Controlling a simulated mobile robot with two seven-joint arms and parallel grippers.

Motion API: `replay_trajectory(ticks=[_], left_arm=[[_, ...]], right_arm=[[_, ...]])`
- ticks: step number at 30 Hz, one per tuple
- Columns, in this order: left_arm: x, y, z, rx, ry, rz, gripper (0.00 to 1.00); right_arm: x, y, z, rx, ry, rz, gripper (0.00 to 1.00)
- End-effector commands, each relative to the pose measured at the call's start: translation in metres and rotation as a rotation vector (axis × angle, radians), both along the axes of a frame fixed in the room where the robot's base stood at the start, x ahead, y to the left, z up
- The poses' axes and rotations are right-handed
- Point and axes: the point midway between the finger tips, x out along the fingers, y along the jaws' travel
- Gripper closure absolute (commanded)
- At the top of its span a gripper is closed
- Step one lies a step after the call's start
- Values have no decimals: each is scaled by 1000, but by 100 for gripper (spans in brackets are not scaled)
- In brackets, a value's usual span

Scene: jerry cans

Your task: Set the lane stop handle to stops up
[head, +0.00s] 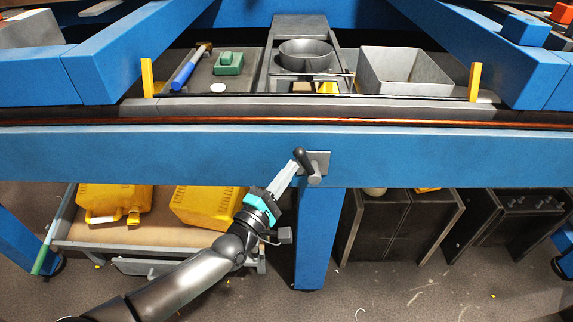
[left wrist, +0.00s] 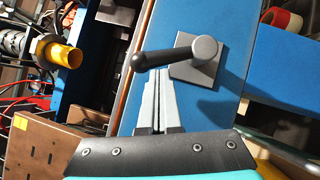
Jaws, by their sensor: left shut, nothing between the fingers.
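The lane stop handle (head: 304,160) is a short lever with a black grip, on a grey plate on the front of the blue beam. In the head view its grip points up and slightly left from its round hub. It also shows in the left wrist view (left wrist: 150,60), with the grip to the left of the hub (left wrist: 205,48). My left gripper (head: 295,165) is shut and empty, its fingertips (left wrist: 158,85) right beside the grip on its left side in the head view. I cannot tell whether they touch it. My right gripper is not in view.
Above the blue beam (head: 150,152) lie a blue-handled hammer (head: 187,70), a green block (head: 228,64), a dark bowl (head: 305,53) and a grey bin (head: 405,70). A blue leg (head: 320,240) stands below the handle.

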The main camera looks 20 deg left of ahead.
Motion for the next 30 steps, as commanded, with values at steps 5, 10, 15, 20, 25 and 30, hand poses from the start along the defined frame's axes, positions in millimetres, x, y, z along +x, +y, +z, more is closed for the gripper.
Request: replay_trajectory(ticks=[5,10,15,20,25,30], left_arm=[[1,-7,11,48,14,-2,100],[3,-12,20,160,45,-1,100],[5,-17,22,239,67,0,100],[6,-21,21,254,71,-1,100],[6,-23,22,253,71,-1,100],[7,-24,22,252,71,-2,100]], right_arm=[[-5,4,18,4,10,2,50],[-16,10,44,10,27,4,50],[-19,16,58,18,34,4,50],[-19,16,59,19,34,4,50],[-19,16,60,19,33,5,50],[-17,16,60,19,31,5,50]])
